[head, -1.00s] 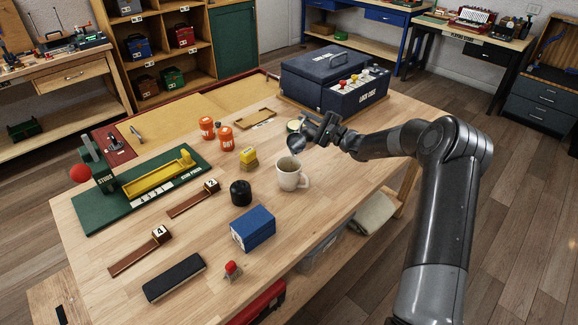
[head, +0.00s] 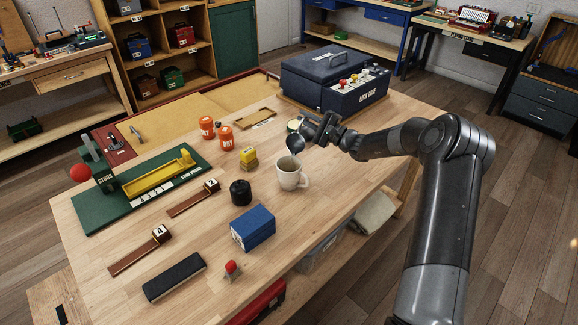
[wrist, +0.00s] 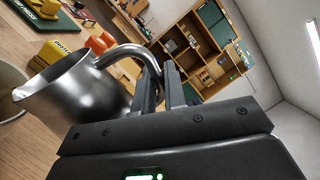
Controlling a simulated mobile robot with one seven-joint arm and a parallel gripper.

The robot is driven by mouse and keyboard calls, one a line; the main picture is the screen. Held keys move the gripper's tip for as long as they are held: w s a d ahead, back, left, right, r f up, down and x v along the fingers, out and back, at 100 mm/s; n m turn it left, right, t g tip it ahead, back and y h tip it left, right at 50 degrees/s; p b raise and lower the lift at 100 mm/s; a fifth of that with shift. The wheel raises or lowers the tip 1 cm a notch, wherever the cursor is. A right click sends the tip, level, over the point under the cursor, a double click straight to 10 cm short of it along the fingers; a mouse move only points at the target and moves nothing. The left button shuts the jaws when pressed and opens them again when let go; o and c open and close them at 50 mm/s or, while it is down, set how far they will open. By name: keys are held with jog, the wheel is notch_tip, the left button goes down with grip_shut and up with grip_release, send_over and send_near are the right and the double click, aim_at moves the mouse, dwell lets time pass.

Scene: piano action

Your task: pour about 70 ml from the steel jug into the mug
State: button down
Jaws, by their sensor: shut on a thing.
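The steel jug (wrist: 85,100) is in my gripper (wrist: 160,88), which is shut on its curved handle in the wrist view. In the head view the jug (head: 295,143) is small and partly hidden by my gripper (head: 316,135). It is tilted, with its spout side toward the mug, and is held just above and behind the mug's rim. Part of the mug's rim (wrist: 10,90) shows at the left edge of the wrist view. I cannot make out any liquid stream or the level in the mug.
Near the mug stand a yellow block (head: 248,158), a black round pot (head: 240,193) and a blue box (head: 252,228). Two orange jars (head: 225,138) stand farther back. A dark blue lock case (head: 325,78) fills the table's far end.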

aim_at(303, 119)
jog(key=shift+s+a+r+n+g+p, duration=0.15)
jog(key=shift+s+a+r+n+p, duration=0.2)
jog(key=shift+s+n, duration=0.3)
jog(key=shift+s+a+r+n+g+p, duration=0.15)
jog(key=shift+s+a+r+n+p, duration=0.15)
jog(key=shift+s+n, duration=0.35)
dwell(0.8)
jog(key=w+f+m, duration=0.1)
jog(key=w+d+f+m, duration=0.1)
jog(key=m, duration=0.1)
jog(key=w+d+f+m, duration=0.1)
jog(key=w, duration=0.1)
jog(key=shift+m, duration=0.4)
jog(key=shift+w+d+f+m+t+h, duration=0.2)
jog(key=shift+w+f+m+t+h, duration=0.4)
jog(key=shift+m, duration=0.3)
jog(key=shift+w+d+f+m, duration=0.15)
jog(key=shift+m, duration=0.75)
